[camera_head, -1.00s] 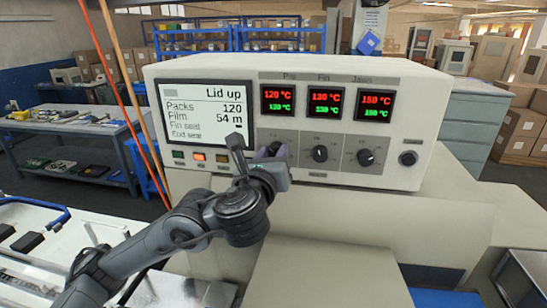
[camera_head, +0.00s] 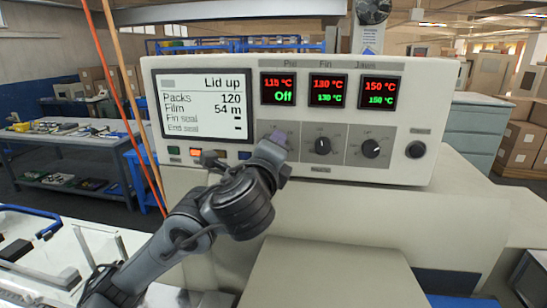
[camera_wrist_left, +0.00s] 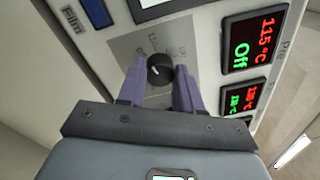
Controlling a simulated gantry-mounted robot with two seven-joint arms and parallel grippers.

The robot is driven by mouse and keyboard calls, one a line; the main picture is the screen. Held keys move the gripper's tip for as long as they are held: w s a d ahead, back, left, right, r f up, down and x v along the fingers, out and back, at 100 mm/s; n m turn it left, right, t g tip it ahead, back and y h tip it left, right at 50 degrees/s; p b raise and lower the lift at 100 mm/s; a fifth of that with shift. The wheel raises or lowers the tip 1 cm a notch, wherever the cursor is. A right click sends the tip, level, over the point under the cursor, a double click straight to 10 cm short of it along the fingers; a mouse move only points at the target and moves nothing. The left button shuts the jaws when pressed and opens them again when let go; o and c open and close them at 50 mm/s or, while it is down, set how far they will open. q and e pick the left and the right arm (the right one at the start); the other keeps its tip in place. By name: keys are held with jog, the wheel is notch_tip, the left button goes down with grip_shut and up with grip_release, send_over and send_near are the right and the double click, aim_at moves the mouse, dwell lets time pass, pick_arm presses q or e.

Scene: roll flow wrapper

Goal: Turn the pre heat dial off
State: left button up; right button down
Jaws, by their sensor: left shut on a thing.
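The pre heat dial (camera_wrist_left: 160,68) is a round black knob with a white pointer mark, on a grey plate of the control panel (camera_head: 408,128). My left gripper (camera_wrist_left: 160,76) has its two purple fingers on either side of the dial and is shut on it. In the head view my left gripper (camera_head: 274,146) hides the dial. The pre heat display (camera_head: 284,90) reads about 115 °C in red above "Off" in green. It also shows in the left wrist view (camera_wrist_left: 252,42). My right gripper is not in view.
Two more black dials, the middle one (camera_head: 322,145) and the right one (camera_head: 371,148), sit to the right of my gripper. A black round knob (camera_head: 415,149) is at the far right. A screen (camera_head: 204,104) reading "Lid up" is at the left, above several small buttons.

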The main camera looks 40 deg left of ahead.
pick_arm(q)
jog(key=shift+n+b, duration=0.7)
jog(key=shift+n, duration=0.6)
jog(key=o, duration=1)
jog(key=shift+o, duration=0.2)
jog(key=shift+s+d, duration=0.1)
jog(key=p+v, duration=0.1)
jog(key=v, duration=0.9)
jog(key=shift+s+d, duration=0.2)
jog(key=shift+s, duration=0.05)
